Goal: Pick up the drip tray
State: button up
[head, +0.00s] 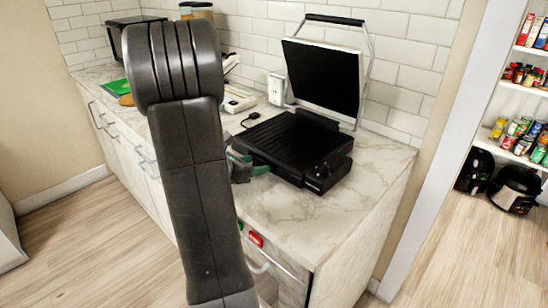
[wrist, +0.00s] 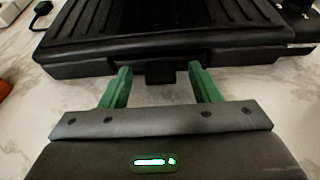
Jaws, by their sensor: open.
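The black contact grill (head: 290,142) stands on the marble counter with its lid raised. In the wrist view its ribbed plate and front rim (wrist: 90,68) fill the top. A small black tab (wrist: 168,73) juts from the rim's middle and looks like the drip tray's handle; the rest of the tray is hidden inside the grill. My gripper (wrist: 160,80) is open, with one green finger on each side of the tab and nothing held. In the head view my gripper (head: 242,166) is at the grill's left side, partly hidden behind my arm.
The marble counter (head: 290,215) is clear in front of the grill. A black plug (head: 254,116) lies behind it, near a white device (head: 238,100). A tiled wall (head: 400,60) closes off the back. Red items (head: 255,239) show at the counter's front edge.

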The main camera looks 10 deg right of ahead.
jog(key=c, duration=1.2)
jog(key=shift+r, duration=0.15)
